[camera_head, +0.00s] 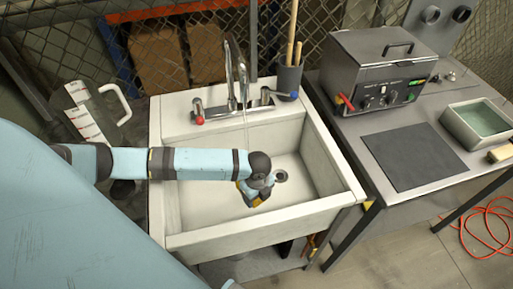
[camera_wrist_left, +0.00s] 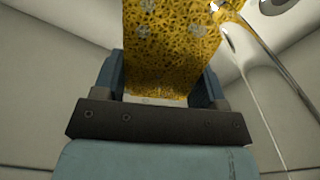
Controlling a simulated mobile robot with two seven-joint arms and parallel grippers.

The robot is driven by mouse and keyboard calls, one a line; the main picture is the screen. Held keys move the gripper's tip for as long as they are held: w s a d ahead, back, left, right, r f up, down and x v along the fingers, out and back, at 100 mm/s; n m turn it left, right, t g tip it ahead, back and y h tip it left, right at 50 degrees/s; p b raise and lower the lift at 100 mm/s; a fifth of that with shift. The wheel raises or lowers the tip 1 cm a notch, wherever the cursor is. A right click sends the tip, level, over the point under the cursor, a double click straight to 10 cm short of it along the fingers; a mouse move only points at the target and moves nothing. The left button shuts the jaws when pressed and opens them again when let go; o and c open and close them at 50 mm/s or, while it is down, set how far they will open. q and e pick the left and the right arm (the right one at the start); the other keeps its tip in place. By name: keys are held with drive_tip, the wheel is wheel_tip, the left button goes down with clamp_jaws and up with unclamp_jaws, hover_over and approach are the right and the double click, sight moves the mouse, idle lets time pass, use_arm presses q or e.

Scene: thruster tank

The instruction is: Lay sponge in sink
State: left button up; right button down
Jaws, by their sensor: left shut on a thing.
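The white sink (camera_head: 210,240) stands in the middle of the head view, with its basin open. My left arm reaches in from the left, and my left gripper (camera_head: 256,194) is inside the basin outline, beside the drain. In the left wrist view my left gripper (camera_wrist_left: 160,88) is shut on a yellow porous sponge (camera_wrist_left: 170,42) with pale spots. The sponge extends out past the fingers. In the head view it is mostly hidden by the gripper, and I cannot tell whether it touches the basin floor. My right gripper is out of view.
A tap (camera_head: 243,85) stands at the sink's back, with a thin stream running down. A dark cup (camera_head: 289,80) with sticks stands on the back right rim. A metal table with a grey machine (camera_head: 375,75) is at the right. The basin's right side is clear.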

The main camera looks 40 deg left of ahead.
sight(257, 209)
use_arm(q)
wheel_tip(257, 209, down, 10)
drive_tip(key=shift+r+b, duration=0.1)
drive_tip(key=shift+b, duration=0.25)
drive_tip(key=o, duration=0.9)
drive_tip(key=shift+f, duration=0.2)
drive_tip(key=shift+o, duration=0.2)
drive_tip(key=shift+r, duration=0.5)
wheel_tip(257, 209, up, 11)
drive_tip(key=shift+r+p, duration=0.2)
drive_tip(key=shift+p, duration=0.35)
